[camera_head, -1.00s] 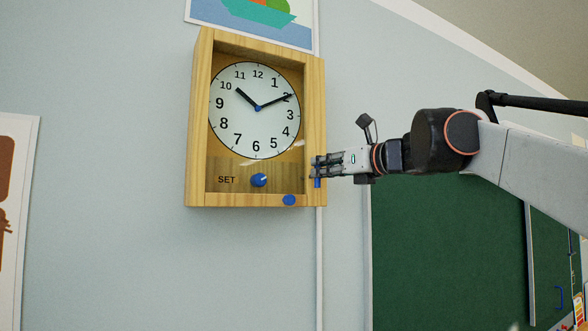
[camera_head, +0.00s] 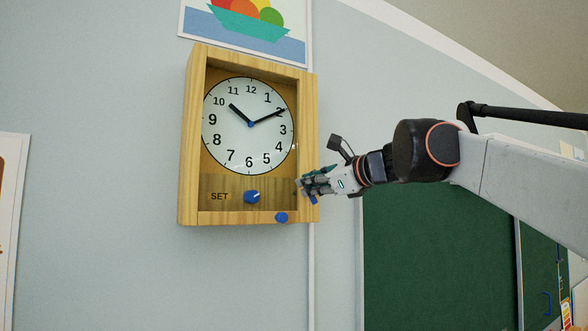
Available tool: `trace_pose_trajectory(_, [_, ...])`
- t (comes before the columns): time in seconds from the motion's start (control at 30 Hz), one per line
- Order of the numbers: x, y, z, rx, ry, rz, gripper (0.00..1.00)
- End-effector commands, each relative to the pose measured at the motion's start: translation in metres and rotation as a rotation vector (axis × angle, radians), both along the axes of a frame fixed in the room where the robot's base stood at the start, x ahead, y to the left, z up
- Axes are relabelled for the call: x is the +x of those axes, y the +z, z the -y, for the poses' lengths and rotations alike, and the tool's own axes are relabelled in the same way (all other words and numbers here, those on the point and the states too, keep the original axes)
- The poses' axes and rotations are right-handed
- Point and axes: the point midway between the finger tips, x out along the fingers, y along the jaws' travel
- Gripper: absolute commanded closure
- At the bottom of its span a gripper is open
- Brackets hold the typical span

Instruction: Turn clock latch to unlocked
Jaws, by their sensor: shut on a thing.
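The wooden wall clock (camera_head: 188,140) hangs on the pale wall, with a white dial (camera_head: 249,126) and a lower panel marked SET. A blue knob (camera_head: 252,197) with a white mark sits beside that word. A small blue piece (camera_head: 314,199), seemingly the latch, shows at the clock's right side, just below my fingertips, slightly tilted. My gripper (camera_head: 306,187) reaches in from the right and is shut on this latch, its fingers tilted. The fingers hide most of the latch, so I cannot read its exact angle.
A blue round piece (camera_head: 281,217) sits on the clock's bottom frame. A fruit-bowl picture (camera_head: 246,30) hangs just above the clock. A green board (camera_head: 430,250) is below my arm at the right.

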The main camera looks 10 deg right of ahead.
Motion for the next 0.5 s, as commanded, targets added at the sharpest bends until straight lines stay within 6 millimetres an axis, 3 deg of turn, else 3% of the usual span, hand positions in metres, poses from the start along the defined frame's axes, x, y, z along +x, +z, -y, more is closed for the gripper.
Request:
trace_pose_trajectory(0.03, [-0.0139, 0.0043, -0.0031, -0.04, -0.009, 0.017, 1.0])
trace_pose_trajectory(0.5, [-0.0158, -0.0018, -0.009, -0.466, -0.011, 0.155, 1.0])
